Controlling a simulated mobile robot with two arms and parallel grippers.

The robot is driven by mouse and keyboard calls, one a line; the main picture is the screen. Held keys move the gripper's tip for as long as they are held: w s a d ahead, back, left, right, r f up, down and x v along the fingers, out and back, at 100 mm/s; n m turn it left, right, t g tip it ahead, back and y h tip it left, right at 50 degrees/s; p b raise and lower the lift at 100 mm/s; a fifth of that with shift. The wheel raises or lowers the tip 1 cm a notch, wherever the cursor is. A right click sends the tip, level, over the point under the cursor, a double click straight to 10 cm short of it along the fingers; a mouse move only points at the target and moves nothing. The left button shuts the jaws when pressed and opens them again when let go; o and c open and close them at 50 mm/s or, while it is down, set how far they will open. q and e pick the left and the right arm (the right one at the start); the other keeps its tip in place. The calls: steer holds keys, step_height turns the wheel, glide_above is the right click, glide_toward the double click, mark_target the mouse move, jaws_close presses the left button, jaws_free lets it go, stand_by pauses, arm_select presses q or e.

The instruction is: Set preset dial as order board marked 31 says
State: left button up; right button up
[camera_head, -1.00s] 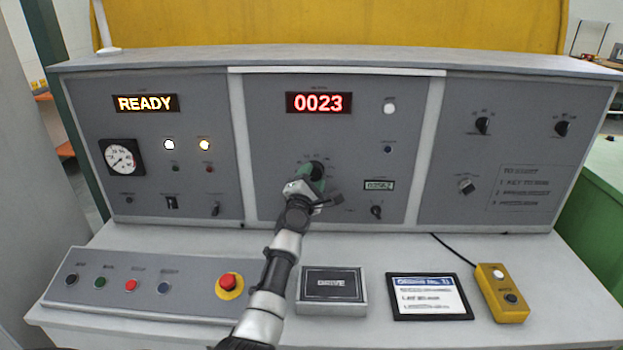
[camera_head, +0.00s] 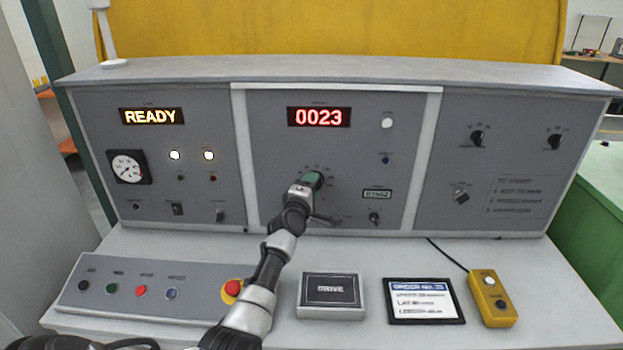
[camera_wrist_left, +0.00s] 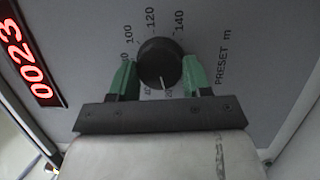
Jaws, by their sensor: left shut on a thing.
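The preset dial is a round black knob (camera_wrist_left: 158,58) on the grey panel, marked "PRESET m" with numbers around it. In the left wrist view a white line on the knob points down, near the small 40 and 20 marks. My left gripper (camera_wrist_left: 158,76) has its green fingers on both sides of the knob and is shut on it. In the head view the gripper (camera_head: 308,183) covers the dial. The order board (camera_head: 426,301) lies on the desk at the right; its heading starts with "ORDER", but the lines are too blurred to read surely. My right gripper is not seen.
A red display (camera_head: 318,117) above the dial reads 0023. A small green display (camera_head: 377,194) and a small knob (camera_head: 374,218) are right of the dial. A DRIVE box (camera_head: 331,296), a yellow pendant (camera_head: 491,298) and a red stop button (camera_head: 233,288) are on the desk.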

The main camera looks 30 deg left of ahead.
arm_select(q)
steer(key=shift+r+m+g+p, duration=0.15)
steer(key=shift+m+g+p, duration=0.45)
steer(key=shift+m+p, duration=1.25)
steer(key=shift+r+m+g+p, duration=0.15)
steer(key=shift+m+g+p, duration=0.45)
steer(key=shift+m+p, duration=1.25)
steer(key=shift+f, duration=0.1)
steer(key=o, duration=0.9)
steer(key=v, duration=1)
steer(key=shift+s+d, duration=0.1)
steer(key=shift+s, duration=0.25)
